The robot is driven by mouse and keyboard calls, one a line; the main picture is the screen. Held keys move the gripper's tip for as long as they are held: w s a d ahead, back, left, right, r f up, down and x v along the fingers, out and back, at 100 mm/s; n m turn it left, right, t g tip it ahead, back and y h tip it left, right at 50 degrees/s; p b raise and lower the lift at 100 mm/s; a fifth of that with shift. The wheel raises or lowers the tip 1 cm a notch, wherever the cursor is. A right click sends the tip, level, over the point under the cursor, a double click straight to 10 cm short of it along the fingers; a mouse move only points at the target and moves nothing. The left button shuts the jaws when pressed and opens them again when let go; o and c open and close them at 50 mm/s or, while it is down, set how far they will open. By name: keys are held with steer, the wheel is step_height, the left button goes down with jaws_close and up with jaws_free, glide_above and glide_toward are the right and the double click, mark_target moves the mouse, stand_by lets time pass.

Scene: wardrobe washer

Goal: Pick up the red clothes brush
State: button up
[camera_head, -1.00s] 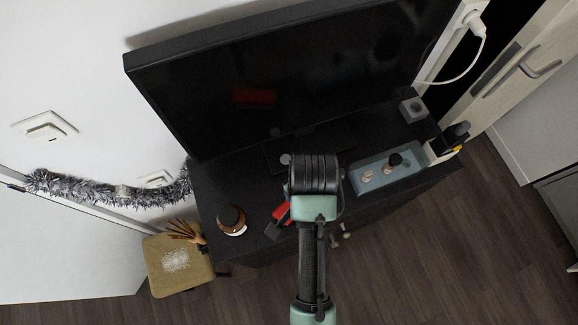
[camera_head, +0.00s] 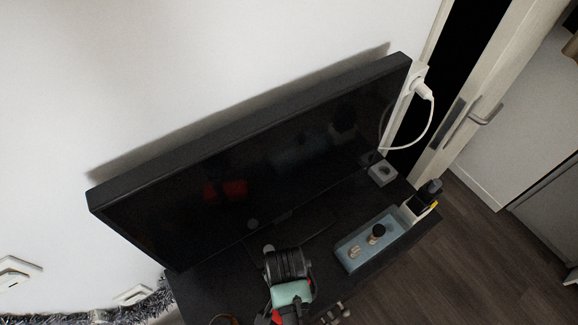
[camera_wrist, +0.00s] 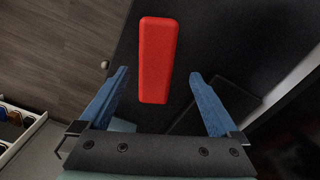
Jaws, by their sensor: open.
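The red clothes brush (camera_wrist: 157,58) lies on the black cabinet top in the wrist view, long side pointing away from my gripper. My gripper (camera_wrist: 160,82) is open, with one blue finger on each side of the brush's near end and a gap on both sides. I cannot tell how far above the brush the fingers are. In the head view only a bit of red (camera_head: 276,316) shows beside my arm at the bottom edge; my arm hides the rest.
A large black television (camera_head: 260,150) stands along the back of the cabinet (camera_head: 215,290). A blue-grey tray (camera_head: 350,262) with small items is to the right. A small grey box (camera_head: 382,173) sits behind it. A dark container (camera_head: 418,208) stands at the right edge.

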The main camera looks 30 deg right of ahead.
steer(key=shift+s+d+f+p, duration=0.1)
steer(key=shift+s+f+p, duration=0.1)
steer(key=shift+f, duration=0.95)
steer(key=shift+s+d+f+p, duration=0.1)
steer(key=shift+f+p, duration=0.05)
steer(key=shift+f, duration=0.95)
jaws_close()
steer(key=shift+r, duration=0.15)
step_height(320, 180, up, 10)
steer(key=shift+f+b, duration=0.1)
steer(key=shift+b, duration=0.3)
